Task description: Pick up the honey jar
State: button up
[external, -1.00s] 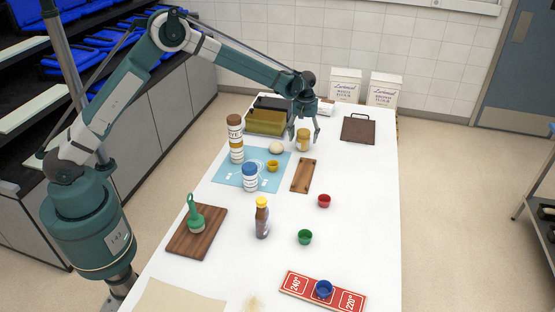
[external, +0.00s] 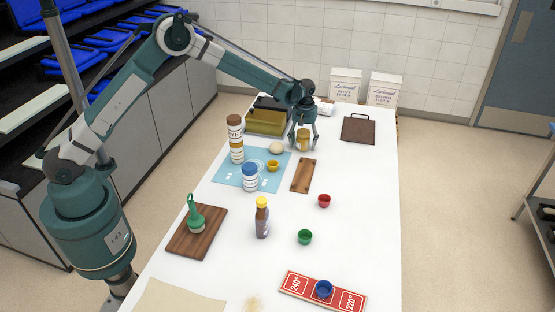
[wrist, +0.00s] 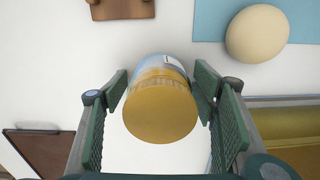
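The honey jar (external: 303,140) stands upright on the white table, a small jar with a golden lid. In the wrist view the jar (wrist: 160,105) lies between my two green fingers, its round lid towards the camera. My gripper (external: 303,146) is lowered around the jar from above, one finger on each side. In the wrist view my gripper (wrist: 160,95) is open, with a clear gap at the left finger. The right finger is very close to the jar, and I cannot tell whether it touches.
A pale dough ball (external: 276,148) lies on the blue mat (external: 225,168) left of the jar. A wooden board (external: 304,176) lies in front. A yellow-green bin (external: 265,122) stands behind left. A dark board (external: 358,129) lies to the right. The table right of the jar is clear.

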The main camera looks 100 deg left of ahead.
aim_at(304, 132)
jog(key=c, duration=1)
jog(key=shift+r, duration=0.15)
jog(key=shift+r, duration=4.9)
